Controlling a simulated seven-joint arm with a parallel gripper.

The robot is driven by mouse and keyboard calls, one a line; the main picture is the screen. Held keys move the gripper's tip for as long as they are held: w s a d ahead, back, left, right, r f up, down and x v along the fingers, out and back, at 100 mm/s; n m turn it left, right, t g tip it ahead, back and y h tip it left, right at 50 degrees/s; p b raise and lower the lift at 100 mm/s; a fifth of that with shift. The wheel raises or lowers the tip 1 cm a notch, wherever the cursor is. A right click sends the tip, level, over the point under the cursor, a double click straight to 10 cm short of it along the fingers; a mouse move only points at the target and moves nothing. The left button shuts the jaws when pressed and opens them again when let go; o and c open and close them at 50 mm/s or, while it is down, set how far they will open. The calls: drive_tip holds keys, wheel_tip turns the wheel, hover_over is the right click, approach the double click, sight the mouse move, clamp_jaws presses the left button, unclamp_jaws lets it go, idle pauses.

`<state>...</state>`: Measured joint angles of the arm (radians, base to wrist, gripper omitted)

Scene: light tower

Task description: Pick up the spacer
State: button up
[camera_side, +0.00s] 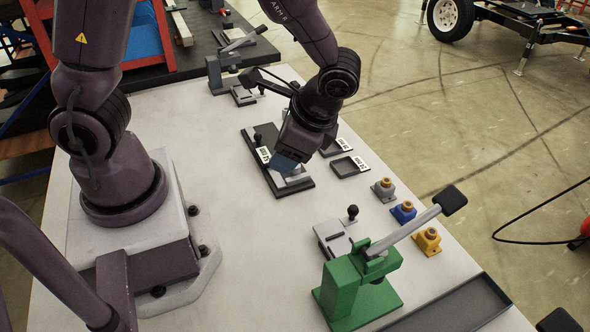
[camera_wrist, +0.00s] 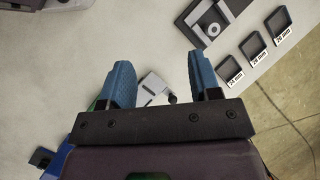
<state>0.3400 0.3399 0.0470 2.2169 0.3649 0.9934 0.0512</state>
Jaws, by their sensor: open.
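My gripper (camera_wrist: 163,80) is open, its two blue fingers apart with nothing held between them. In the side view my gripper (camera_side: 283,168) hangs over a dark plate (camera_side: 304,185) and hides part of it. In the wrist view this plate (camera_wrist: 233,8) lies ahead and right of the fingers. It carries a silvery piece with a pale round part (camera_wrist: 213,29); I cannot tell whether that is the spacer. No other thing is clearly a spacer.
Dark trays with mm labels (camera_side: 345,168) stand right of the plate. Grey, blue and yellow blocks (camera_side: 403,212) line the table's right edge. A green lever press (camera_side: 348,292) stands nearest, beside a grey fixture (camera_side: 333,238) with a black knob. A grey press (camera_side: 225,68) stands at the back.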

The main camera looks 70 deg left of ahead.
sight(298, 175)
drive_tip(key=w+f+m+y, duration=0.1)
drive_tip(key=f+m+y, duration=0.1)
drive_tip(key=f, duration=0.2)
drive_tip(key=a+f+m+y, duration=0.1)
drive_tip(key=f+m+y, duration=0.1)
drive_tip(key=f+m, duration=0.1)
drive_tip(key=w+a+f+m+y, duration=0.1)
drive_tip(key=f+m+y, duration=0.1)
drive_tip(key=f, duration=0.3)
drive_tip(key=shift+w+a+f+m+y, duration=0.15)
drive_tip(key=shift+w+m+y, duration=0.15)
drive_tip(key=shift+w+y, duration=0.1)
drive_tip(key=shift+w+a+f+m+t+y, duration=0.25)
drive_tip(key=shift+w+f+m+t+y, duration=0.3)
drive_tip(key=shift+m, duration=0.25)
drive_tip(key=w, duration=0.1)
drive_tip(key=t, duration=0.1)
drive_tip(key=w+m, duration=0.1)
drive_tip(key=shift+w+a+r+y, duration=0.2)
drive_tip(key=shift+w+r+y, duration=0.15)
drive_tip(key=x, duration=0.7)
drive_tip(key=shift+w+a, duration=0.1)
drive_tip(key=shift+a, duration=0.15)
clamp_jaws()
drive_tip(key=shift+r, duration=0.1)
